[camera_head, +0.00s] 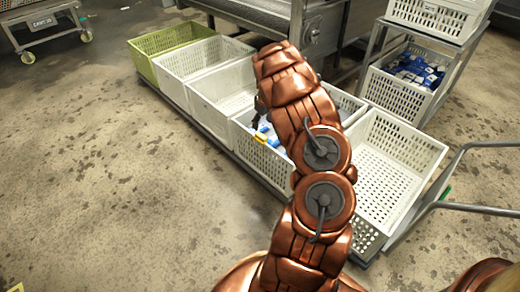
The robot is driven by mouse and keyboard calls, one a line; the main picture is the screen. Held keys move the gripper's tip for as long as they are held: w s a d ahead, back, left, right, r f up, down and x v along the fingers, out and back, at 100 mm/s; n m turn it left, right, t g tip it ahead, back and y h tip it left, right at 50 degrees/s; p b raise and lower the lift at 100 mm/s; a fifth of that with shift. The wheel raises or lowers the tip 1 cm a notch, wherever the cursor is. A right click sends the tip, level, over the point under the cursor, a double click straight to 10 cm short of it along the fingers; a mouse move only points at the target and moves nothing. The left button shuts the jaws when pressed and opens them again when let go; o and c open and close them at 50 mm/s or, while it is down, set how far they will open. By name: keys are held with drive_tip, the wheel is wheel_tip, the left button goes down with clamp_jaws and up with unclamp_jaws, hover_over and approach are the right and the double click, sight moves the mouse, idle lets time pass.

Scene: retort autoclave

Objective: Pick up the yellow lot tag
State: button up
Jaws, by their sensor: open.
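A small yellow piece (261,137), which looks like the yellow lot tag, shows in a white perforated crate (250,146) in the middle of the low row. Blue and white packs (271,137) lie beside it. My copper arm reaches over this crate and hides much of its inside. Only a dark part of my gripper (257,112) shows past the arm's left side, just above the yellow piece. My gripper is open, and I see nothing held in it. Whether it touches the yellow piece cannot be told.
A green crate (150,51) and white crates (190,58) stand in the same row, with an empty white crate (405,150) at right. A rack (372,50) holds a crate of blue packs (392,92). A metal rail (450,205) is at right.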

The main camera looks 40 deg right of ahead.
sight(260, 136)
drive_tip(key=shift+t+y, duration=0.3)
drive_tip(key=shift+t, duration=0.1)
drive_tip(key=f, duration=0.2)
drive_tip(key=d+f+b, duration=0.1)
drive_tip(key=f, duration=0.1)
drive_tip(key=w+f, duration=0.1)
drive_tip(key=f, duration=0.1)
drive_tip(key=shift+w+d+f+b, duration=0.1)
drive_tip(key=shift+d+b, duration=0.2)
drive_tip(key=shift+b, duration=0.05)
drive_tip(key=shift+b+x, duration=1.75)
drive_tip(key=shift+x, duration=2)
drive_tip(key=shift+a, duration=0.15)
drive_tip(key=c, duration=1)
